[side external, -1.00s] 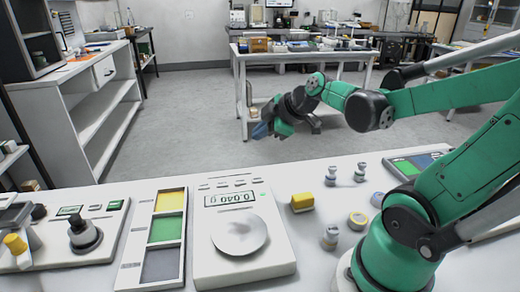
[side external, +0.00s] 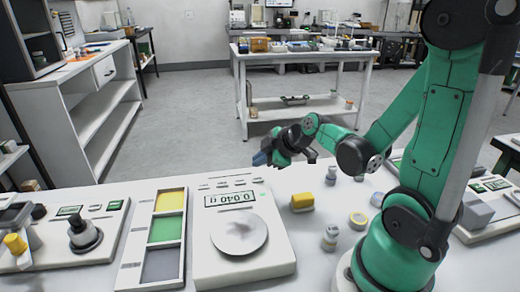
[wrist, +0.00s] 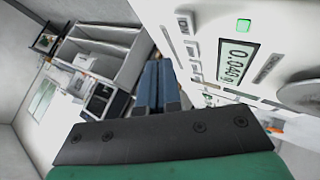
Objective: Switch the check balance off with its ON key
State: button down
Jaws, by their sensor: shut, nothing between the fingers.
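A white balance (side external: 245,268) with a round metal pan (side external: 238,234) stands at the front middle of the table. Its lit display (side external: 230,198) reads 0.040 g; this display also shows in the wrist view (wrist: 238,62). A green square light (wrist: 243,25) is lit beside the display. My gripper (side external: 262,158), with blue fingers, is shut and empty beyond the balance's far edge, above the keys' level. Its fingers (wrist: 158,84) lie left of the key row in the wrist view.
A tray with yellow, green and grey panels (side external: 124,275) lies left of the balance. A yellow block (side external: 302,202), small metal weights (side external: 330,238) and a tape roll (side external: 358,220) stand right. Another device (side external: 492,186) is at far right.

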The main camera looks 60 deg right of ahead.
aim_at(261, 180)
jog(key=shift+f, duration=1)
dwell(1.7)
jog(key=shift+r, duration=2.55)
jog(key=shift+a, duration=0.35)
jog(key=s+a+r+m+g, duration=0.1)
jog(key=s+a+m, duration=0.1)
jog(key=a+m, duration=0.2)
jog(key=s+a+r+m+g, duration=0.1)
jog(key=a+m, duration=0.3)
jog(key=a, duration=0.2)
jog(key=shift+s+r, duration=0.4)
